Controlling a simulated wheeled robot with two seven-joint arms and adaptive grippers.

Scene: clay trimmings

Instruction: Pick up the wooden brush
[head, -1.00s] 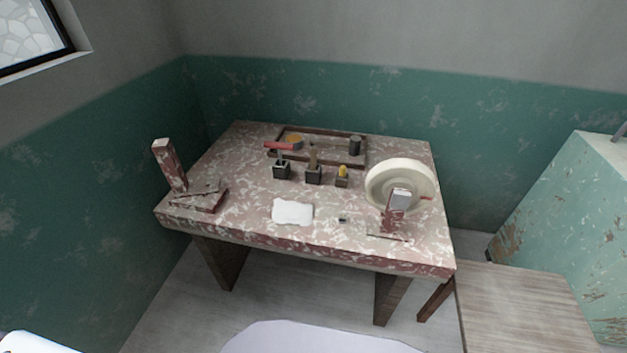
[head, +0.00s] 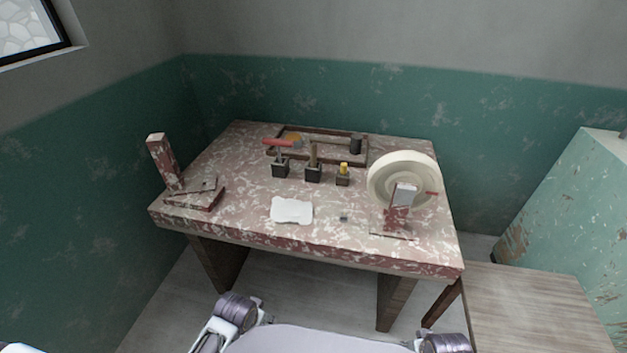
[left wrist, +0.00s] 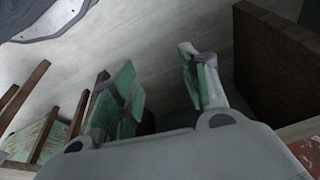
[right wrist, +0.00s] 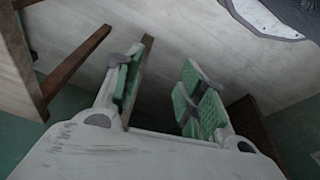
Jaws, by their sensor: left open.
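Three small dark holders stand on the worn, pink-and-white table (head: 240,220) in the head view. An upright tan wooden handle (head: 313,153) rises from the middle holder (head: 313,174); it may be the wooden brush, but it is too small to tell. My left gripper (left wrist: 160,88) is open and empty in the left wrist view, with green pads apart and floor and table legs beyond. My right gripper (right wrist: 163,90) is also open and empty in the right wrist view. Neither gripper's fingers show in the head view; both are away from the holders.
A red-headed tool (head: 278,143) stands in the left holder and a yellow item (head: 344,167) in the right one. A cream wheel (head: 378,180) stands right, a white slab (head: 291,210) in front, a wooden post (head: 163,160) left.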

